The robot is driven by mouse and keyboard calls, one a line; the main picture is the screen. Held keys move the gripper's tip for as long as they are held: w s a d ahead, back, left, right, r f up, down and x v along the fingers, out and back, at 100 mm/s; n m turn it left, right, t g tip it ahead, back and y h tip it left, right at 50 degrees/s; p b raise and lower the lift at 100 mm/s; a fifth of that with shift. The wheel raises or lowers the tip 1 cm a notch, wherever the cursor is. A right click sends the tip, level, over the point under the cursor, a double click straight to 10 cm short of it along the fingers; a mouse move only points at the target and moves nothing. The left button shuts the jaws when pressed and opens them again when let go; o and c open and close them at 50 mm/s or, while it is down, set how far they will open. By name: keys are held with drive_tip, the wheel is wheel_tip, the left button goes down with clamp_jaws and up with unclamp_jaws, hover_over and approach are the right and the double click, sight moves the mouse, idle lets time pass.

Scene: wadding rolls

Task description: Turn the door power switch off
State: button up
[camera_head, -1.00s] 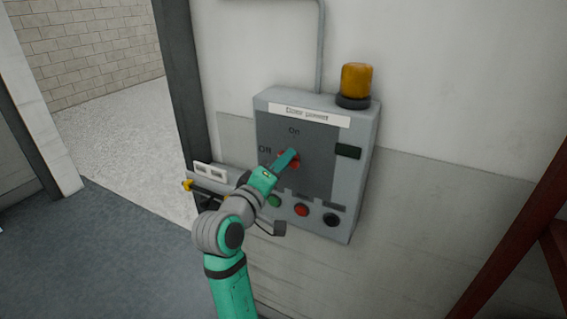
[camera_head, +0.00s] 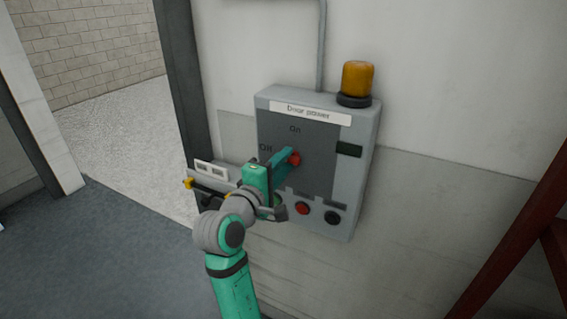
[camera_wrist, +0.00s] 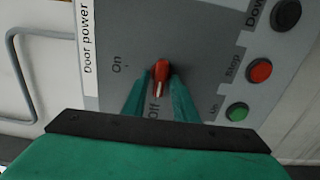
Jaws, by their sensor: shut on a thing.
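The door power switch is a red rotary knob (camera_head: 296,160) on the grey panel of a wall box (camera_head: 361,190). It also shows in the wrist view (camera_wrist: 162,70), with its white mark pointing down toward the "Off" label (camera_wrist: 153,111). The "On" label (camera_wrist: 118,68) is to its left there, and above the knob in the head view. My gripper (camera_head: 290,157) is at the panel, shut on the knob. In the wrist view its two green fingers (camera_wrist: 160,86) stand on either side of the knob. In the head view the fingers hide part of it.
Red (camera_wrist: 259,71), green (camera_wrist: 237,112) and black (camera_wrist: 287,14) push buttons sit beside the switch on the box. An orange beacon (camera_head: 357,79) stands on top. A dark red post (camera_head: 510,240) is at right; open floor lies left.

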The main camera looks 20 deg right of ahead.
drive_tip(key=shift+f, duration=0.15)
drive_tip(key=o, duration=0.7)
drive_tip(key=shift+o, duration=0.2)
drive_tip(key=v, duration=1.1)
drive_tip(key=shift+d, duration=0.1)
